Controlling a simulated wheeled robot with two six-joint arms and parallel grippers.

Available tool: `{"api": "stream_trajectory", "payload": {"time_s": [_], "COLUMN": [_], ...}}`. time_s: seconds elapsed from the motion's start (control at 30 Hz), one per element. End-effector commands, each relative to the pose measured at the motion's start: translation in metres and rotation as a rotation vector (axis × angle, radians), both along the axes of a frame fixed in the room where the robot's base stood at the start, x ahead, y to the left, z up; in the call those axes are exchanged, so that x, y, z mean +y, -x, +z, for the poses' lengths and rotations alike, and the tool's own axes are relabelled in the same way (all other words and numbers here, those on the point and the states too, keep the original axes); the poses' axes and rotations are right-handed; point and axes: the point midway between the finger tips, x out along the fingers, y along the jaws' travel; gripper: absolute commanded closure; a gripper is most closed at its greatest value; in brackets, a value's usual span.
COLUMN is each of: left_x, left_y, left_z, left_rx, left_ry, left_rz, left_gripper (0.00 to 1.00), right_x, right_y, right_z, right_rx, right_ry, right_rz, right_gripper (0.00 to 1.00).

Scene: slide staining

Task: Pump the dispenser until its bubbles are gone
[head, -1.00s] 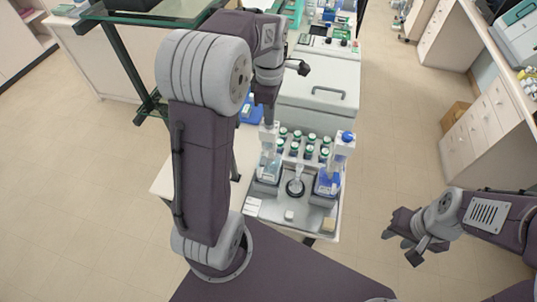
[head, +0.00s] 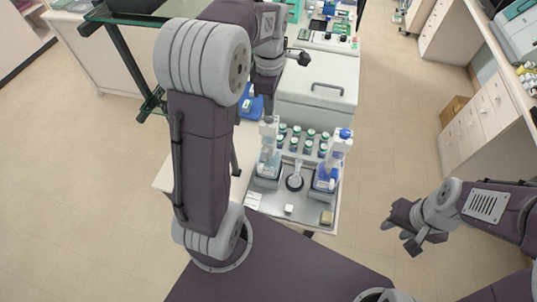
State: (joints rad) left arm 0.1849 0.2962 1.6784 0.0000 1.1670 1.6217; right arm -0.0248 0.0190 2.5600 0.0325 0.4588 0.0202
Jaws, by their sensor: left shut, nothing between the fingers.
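Two bottle-top dispensers stand on a grey tray (head: 270,205). The left dispenser (head: 268,160) has pale blue liquid and a whitish top. The right dispenser (head: 327,172) has deeper blue liquid and a blue cap. My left gripper (head: 264,110) is shut and empty, pointing down right at the top of the left dispenser. I cannot tell whether it touches it. Bubbles are too small to make out. My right gripper (head: 394,231) is open and empty, out over the floor at the right, away from the tray.
Several green-capped bottles (head: 309,145) stand behind the dispensers. A white lidded machine (head: 316,90) is behind the tray. A glass shelf (head: 125,18) is at the upper left.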

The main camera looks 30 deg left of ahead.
Motion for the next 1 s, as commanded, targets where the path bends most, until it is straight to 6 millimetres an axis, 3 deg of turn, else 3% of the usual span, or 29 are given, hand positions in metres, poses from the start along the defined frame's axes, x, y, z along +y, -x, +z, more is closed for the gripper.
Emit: {"api": "stream_trajectory", "payload": {"time_s": [0.23, 0.6, 1.0], "left_x": [0.000, 0.000, 0.000], "left_y": [0.000, 0.000, 0.000], "left_z": [0.006, 0.051, 0.050], "left_rx": [0.000, 0.000, 0.000], "left_ry": [0.000, 0.000, 0.000], "left_rz": [0.000, 0.000, 0.000], "left_gripper": [1.00, 1.00, 1.00], "right_x": [0.000, 0.000, 0.000], "right_y": [0.000, 0.000, 0.000], "right_z": [0.006, 0.051, 0.049], "right_rx": [0.000, 0.000, 0.000], "right_ry": [0.000, 0.000, 0.000], "right_rz": [0.000, 0.000, 0.000], "right_gripper": [0.64, 0.64, 0.64]}}
